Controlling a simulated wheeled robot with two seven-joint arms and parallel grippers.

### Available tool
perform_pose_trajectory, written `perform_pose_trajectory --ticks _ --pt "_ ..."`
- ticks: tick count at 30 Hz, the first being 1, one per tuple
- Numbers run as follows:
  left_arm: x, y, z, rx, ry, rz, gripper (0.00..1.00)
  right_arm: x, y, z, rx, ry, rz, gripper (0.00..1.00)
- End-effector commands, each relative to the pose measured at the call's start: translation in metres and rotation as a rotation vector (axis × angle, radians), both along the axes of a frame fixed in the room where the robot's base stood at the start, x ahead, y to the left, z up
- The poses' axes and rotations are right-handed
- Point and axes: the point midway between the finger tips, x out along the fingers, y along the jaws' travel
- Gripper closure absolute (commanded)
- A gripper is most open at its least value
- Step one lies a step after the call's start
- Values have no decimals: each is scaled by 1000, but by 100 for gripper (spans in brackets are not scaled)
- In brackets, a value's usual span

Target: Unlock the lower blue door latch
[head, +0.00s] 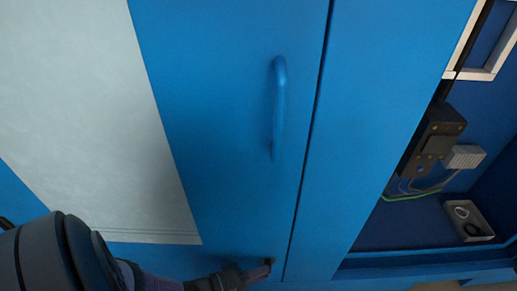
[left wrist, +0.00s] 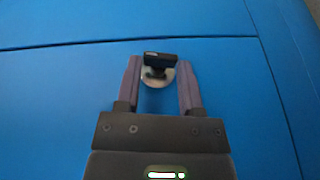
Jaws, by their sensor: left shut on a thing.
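The lower latch (left wrist: 160,59) is a black turn handle on a round silver base, set on the blue door (left wrist: 75,90). In the left wrist view its handle lies roughly crosswise, between and just past the fingertips. My left gripper (left wrist: 159,72) is shut on the latch, one purple-grey finger on each side. In the head view my left gripper (head: 262,270) reaches in from the lower left to the bottom of the door (head: 220,90), beside the door seam. The latch is small and mostly hidden there. My right gripper is not in view.
A blue bar handle (head: 279,108) stands out from the door above the latch. A pale panel (head: 85,110) fills the left. An open blue bay at right holds a dark electrical box (head: 432,140), cables and a small grey tray (head: 468,221).

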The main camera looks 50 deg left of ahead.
Motion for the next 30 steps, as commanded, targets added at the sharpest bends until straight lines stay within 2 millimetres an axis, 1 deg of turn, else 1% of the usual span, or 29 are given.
perform_pose_trajectory --ticks 9,23,24,26,27,28,29,30 --pt "0 -1 -3 -38 -43 0 100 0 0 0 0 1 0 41" --pt "0 0 -2 -44 -50 1 100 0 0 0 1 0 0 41" --pt "0 0 -2 -44 -50 1 47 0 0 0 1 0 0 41" --pt "0 0 -2 -45 -51 1 35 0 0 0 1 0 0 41" --pt "0 0 -2 -44 -51 1 26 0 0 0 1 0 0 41" --pt "0 0 -2 -44 -51 1 20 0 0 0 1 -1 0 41" --pt "0 0 -2 -44 -51 1 16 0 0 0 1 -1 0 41" --pt "0 0 -2 -44 -51 1 16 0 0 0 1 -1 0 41"
